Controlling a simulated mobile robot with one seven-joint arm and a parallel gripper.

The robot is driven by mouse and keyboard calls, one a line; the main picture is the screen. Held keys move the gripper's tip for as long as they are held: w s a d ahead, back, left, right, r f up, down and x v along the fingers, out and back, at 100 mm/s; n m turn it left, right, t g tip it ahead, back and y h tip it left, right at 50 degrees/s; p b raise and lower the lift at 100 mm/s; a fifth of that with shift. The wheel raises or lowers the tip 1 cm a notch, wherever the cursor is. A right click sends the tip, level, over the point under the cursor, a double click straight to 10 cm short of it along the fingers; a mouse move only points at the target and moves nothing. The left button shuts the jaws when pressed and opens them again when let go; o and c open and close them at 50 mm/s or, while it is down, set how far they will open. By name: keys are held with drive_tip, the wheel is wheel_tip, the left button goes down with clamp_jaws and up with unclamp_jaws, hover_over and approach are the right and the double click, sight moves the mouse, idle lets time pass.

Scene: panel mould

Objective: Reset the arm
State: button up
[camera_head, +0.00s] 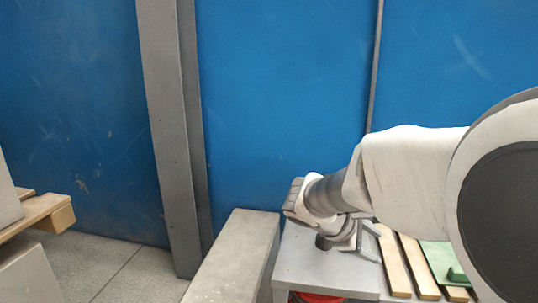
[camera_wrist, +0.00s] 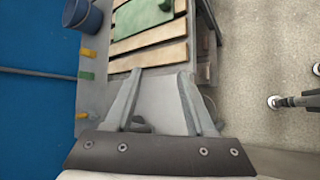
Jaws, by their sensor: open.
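My gripper (camera_wrist: 160,75) is open, with its two grey fingers apart and nothing between them in the wrist view. It is above the bare grey end of a table (camera_wrist: 155,97). In the head view my gripper (camera_head: 355,243) is at the end of my bent arm, over the table (camera_head: 300,265) near its left part. The arm hides some of the gripper and the table's right part.
Wooden slats (camera_wrist: 150,58) and a green panel (camera_wrist: 128,18) lie on the table beyond the fingers. A blue cup-like container (camera_wrist: 82,15) stands beside them. A grey block (camera_head: 238,255) stands left of the table, near a grey post (camera_head: 172,130) and blue wall. A wooden pallet (camera_head: 45,212) is far left.

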drive_tip(key=s+a+f+m+y+b, duration=0.1)
drive_tip(key=s+a+m+y+b, duration=0.2)
drive_tip(key=s, duration=0.4)
drive_tip(key=s+a+f+m+t+y, duration=0.1)
drive_tip(key=s+m+y, duration=0.2)
drive_tip(key=s+m, duration=0.25)
drive_tip(key=s+a+f+m+y+b, duration=0.2)
drive_tip(key=s+a+m+y, duration=0.15)
drive_tip(key=s, duration=0.35)
wheel_tip(320, 180, up, 20)
drive_tip(key=p, duration=1.9)
drive_tip(key=shift+s+m, duration=0.2)
drive_tip(key=shift+m, duration=0.1)
